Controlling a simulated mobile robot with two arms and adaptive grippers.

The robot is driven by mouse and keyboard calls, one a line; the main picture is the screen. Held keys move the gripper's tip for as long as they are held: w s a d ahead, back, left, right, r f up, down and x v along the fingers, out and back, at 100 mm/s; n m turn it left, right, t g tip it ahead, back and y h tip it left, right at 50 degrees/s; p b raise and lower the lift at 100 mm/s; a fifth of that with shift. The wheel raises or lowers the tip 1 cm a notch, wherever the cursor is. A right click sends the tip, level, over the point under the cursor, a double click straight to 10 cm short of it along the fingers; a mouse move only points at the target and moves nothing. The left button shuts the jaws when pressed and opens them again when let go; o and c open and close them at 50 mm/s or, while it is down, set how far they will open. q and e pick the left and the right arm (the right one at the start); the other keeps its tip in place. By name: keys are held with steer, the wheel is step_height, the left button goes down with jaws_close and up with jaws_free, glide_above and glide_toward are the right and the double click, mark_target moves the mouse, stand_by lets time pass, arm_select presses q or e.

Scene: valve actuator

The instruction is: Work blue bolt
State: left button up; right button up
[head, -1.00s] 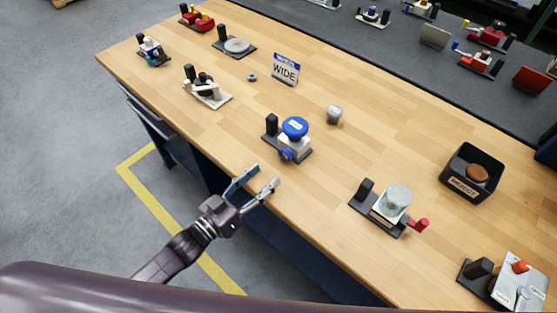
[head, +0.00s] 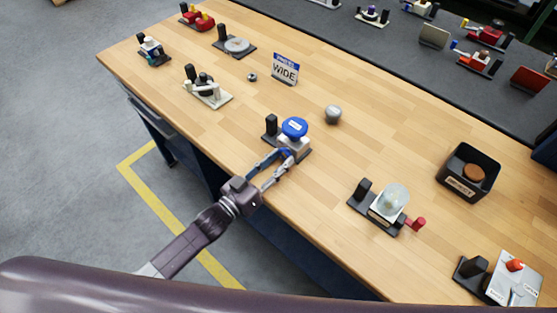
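A small valve unit (head: 296,147) with a white body stands on a dark base near the front edge of the wooden bench. It has a round blue cap (head: 294,127) on top. A smaller blue bolt (head: 286,152) is on its near side, now mostly hidden by my fingers. My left gripper (head: 285,157) reaches in from the front left, its fingertips on either side of the blue bolt. The gap between them is about the bolt's width, and they look shut on it. My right gripper is not in view.
A glass-topped unit with a red handle (head: 390,205) and a black reject bin (head: 468,160) are to the right. Bare wood lies between them.

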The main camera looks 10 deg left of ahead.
arm_select(q)
steer(key=c, duration=0.5)
steer(key=shift+o, duration=0.2)
steer(key=shift+m, duration=0.4)
steer(key=m+b, duration=0.1)
steer(key=m, duration=0.1)
steer(key=shift+m, duration=0.3)
steer(key=shift+a+m+b, duration=0.1)
steer(key=shift+m+b, duration=0.25)
steer(key=shift+m, duration=1.35)
